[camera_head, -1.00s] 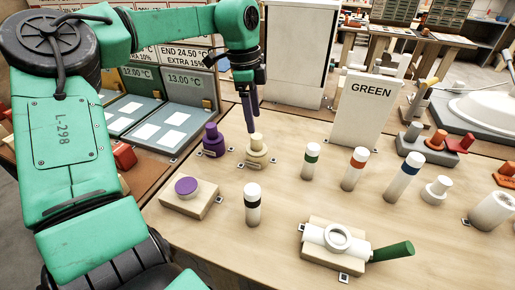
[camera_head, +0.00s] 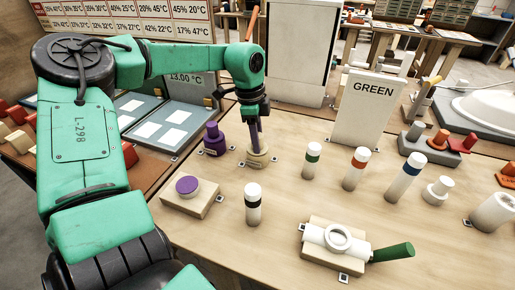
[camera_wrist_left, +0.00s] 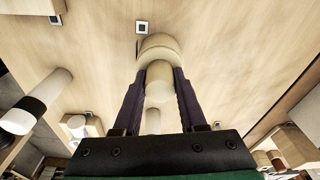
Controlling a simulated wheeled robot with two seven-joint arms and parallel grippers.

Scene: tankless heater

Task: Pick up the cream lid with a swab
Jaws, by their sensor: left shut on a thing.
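The cream lid (camera_head: 257,160), a wide round piece with a narrower knob, stands upright on the wooden table beside the purple lid (camera_head: 214,142). My left gripper (camera_head: 256,143) points down over it, its dark purple fingers on either side of the knob and shut on it. In the left wrist view the cream lid (camera_wrist_left: 157,48) lies between the fingertips (camera_wrist_left: 158,80). The fingers hide part of the knob in the head view. I cannot make out a swab. My right gripper is in neither view.
A purple-topped wooden block (camera_head: 190,198) and a black-banded white bottle (camera_head: 253,205) stand in front. Green-banded (camera_head: 311,160) and orange-banded (camera_head: 355,168) bottles stand to the right. A GREEN sign (camera_head: 367,112) and a white box (camera_head: 300,50) stand behind.

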